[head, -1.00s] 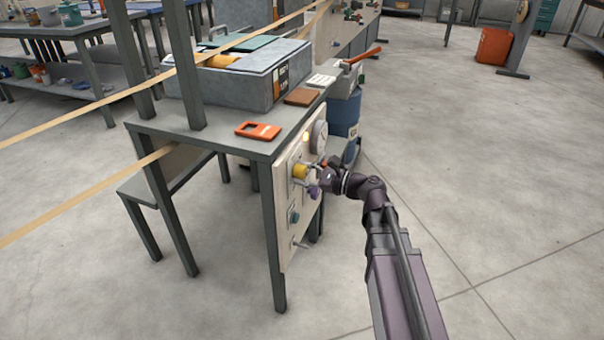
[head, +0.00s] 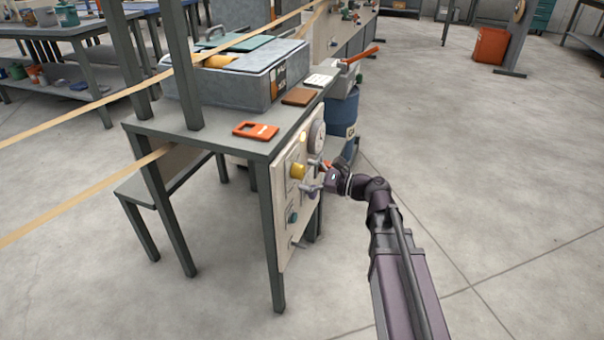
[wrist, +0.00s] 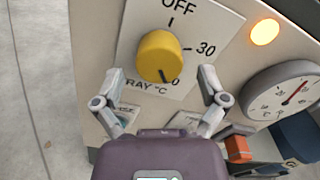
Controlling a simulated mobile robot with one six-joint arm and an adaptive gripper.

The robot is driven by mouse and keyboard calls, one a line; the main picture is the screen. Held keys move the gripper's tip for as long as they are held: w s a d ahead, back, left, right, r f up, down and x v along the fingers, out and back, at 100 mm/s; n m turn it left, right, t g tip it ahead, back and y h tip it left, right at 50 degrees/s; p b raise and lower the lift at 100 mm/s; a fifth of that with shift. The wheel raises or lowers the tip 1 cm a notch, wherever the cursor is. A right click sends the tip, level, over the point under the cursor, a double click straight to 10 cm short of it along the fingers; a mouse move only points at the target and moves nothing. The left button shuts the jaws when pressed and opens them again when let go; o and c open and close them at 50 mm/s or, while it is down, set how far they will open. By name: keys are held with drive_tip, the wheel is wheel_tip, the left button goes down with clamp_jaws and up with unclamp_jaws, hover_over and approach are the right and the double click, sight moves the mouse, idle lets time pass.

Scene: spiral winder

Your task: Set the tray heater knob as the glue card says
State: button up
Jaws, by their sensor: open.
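The yellow heater knob (wrist: 158,55) is on the panel's white plate, marked "OFF", "30" and "RAY °C", the first letter hidden. Its dark pointer line points down and slightly right, towards a lower mark of which only a "0" shows. The knob also shows in the head view (head: 297,170). My gripper (wrist: 161,78) is open, with one finger on each side of the knob's lower part and apart from it. In the head view my gripper (head: 312,187) is just in front of the panel. I cannot make out which item is the glue card.
An orange lamp (wrist: 264,32) glows beside a round dial (wrist: 285,98). A teal knob (head: 292,217) sits lower on the panel. The bench top (head: 215,138) holds an orange item (head: 256,131), a brown block (head: 301,96) and a white card (head: 321,80).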

drive_tip(key=v, duration=1)
drive_tip(key=shift+d, duration=0.15)
drive_tip(key=shift+s, duration=0.1)
idle(0.3)
drive_tip(key=s+f+n+g+h+p, duration=0.4)
drive_tip(key=s+f+n+g+h, duration=0.15)
drive_tip(key=f+n+h, duration=0.5)
drive_tip(key=s+d+f+n+h+p, duration=0.2)
drive_tip(key=s+d+n+h, duration=0.2)
drive_tip(key=d+n+h, duration=0.25)
wheel_tip(320, 180, up, 39)
drive_tip(key=p, duration=3.8)
drive_tip(key=shift+w+d+f+g, duration=0.15)
drive_tip(key=shift+d+f+g, duration=0.05)
drive_tip(key=shift+d+g, duration=0.15)
